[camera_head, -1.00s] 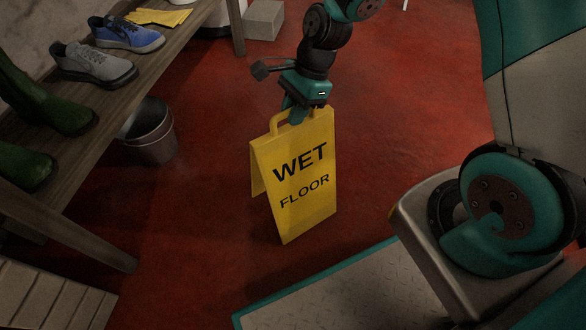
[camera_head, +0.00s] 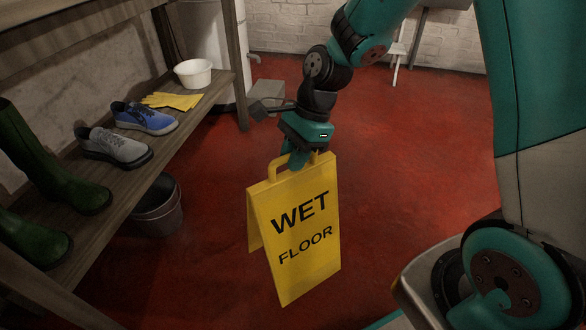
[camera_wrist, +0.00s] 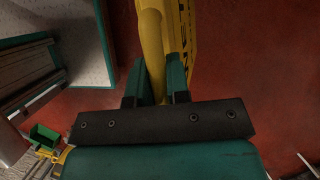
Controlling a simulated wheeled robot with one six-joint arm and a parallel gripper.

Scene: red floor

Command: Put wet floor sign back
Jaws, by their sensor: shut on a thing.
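The yellow wet floor sign (camera_head: 303,232) hangs upright below my gripper (camera_head: 298,160) in the head view, its two panels slightly spread. My gripper is shut on the sign's top handle. In the wrist view the sign's yellow handle (camera_wrist: 152,50) runs between the two teal fingers of my gripper (camera_wrist: 157,82). Whether the sign's lower edge touches the red floor is hard to tell.
A wooden shelf (camera_head: 190,112) along the left holds green boots (camera_head: 50,165), grey and blue shoes (camera_head: 145,117), yellow gloves (camera_head: 173,101) and a white bowl (camera_head: 193,73). A bucket (camera_head: 160,208) stands under it. The red floor (camera_head: 420,130) to the right and behind is open.

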